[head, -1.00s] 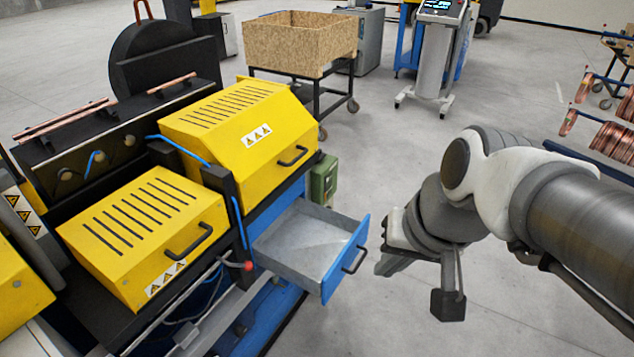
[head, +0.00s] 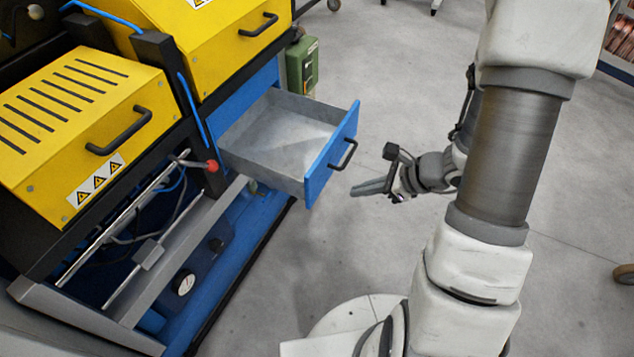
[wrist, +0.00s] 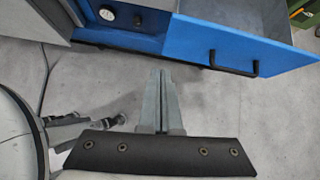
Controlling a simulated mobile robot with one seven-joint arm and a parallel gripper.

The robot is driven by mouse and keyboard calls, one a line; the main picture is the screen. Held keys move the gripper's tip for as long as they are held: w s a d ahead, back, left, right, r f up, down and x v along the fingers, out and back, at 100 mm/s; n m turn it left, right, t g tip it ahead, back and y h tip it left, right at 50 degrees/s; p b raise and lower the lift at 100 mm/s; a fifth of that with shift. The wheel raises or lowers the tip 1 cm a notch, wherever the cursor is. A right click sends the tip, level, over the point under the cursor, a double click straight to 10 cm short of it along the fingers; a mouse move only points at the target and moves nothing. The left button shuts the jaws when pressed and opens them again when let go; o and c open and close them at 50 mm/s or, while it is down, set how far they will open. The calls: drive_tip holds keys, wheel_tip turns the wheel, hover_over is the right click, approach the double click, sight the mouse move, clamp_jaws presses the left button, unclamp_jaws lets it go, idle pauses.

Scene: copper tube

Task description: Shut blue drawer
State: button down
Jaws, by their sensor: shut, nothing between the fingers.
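The blue drawer (head: 328,158) is pulled out of the blue machine cabinet, its grey tray (head: 262,143) open and empty. A black bar handle (head: 344,154) is on its blue front. My gripper (head: 356,190) is just to the right of the drawer front in the head view, a little below the handle, with its fingers pointing left toward it. In the wrist view the shut fingers (wrist: 161,78) point at the cabinet, and the drawer front (wrist: 240,48) with its handle is up and to the right. The gripper appears apart from the drawer and holds nothing.
Yellow machine covers (head: 75,120) stand above and left of the drawer. A red-knobbed lever (head: 211,166) is near the drawer's left side. A green box (head: 302,65) is mounted behind it. Grey floor is clear around my gripper.

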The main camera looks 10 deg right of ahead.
sight(232, 159)
drive_tip(key=shift+m, duration=0.7)
drive_tip(key=b+x, duration=0.1)
drive_tip(key=x, duration=0.3)
drive_tip(key=b+x, duration=0.1)
drive_tip(key=x, duration=0.3)
drive_tip(key=d+b+x, duration=0.1)
drive_tip(key=x, duration=0.4)
drive_tip(key=shift+w+a+f, duration=0.1)
drive_tip(key=shift+w+f, duration=0.25)
drive_tip(key=shift+w+a, duration=0.4)
drive_tip(key=shift+a, duration=0.1)
drive_tip(key=w+a+b, duration=0.1)
drive_tip(key=w+a, duration=0.4)
drive_tip(key=a, duration=0.2)
drive_tip(key=w+a+b, duration=0.1)
drive_tip(key=w+a, duration=0.4)
drive_tip(key=a, duration=0.2)
drive_tip(key=w+a+b, duration=0.1)
drive_tip(key=w+a, duration=0.5)
drive_tip(key=a, duration=0.2)
drive_tip(key=shift+w+a+r, duration=0.15)
drive_tip(key=shift+a, duration=0.1)
drive_tip(key=shift+a, duration=0.1)
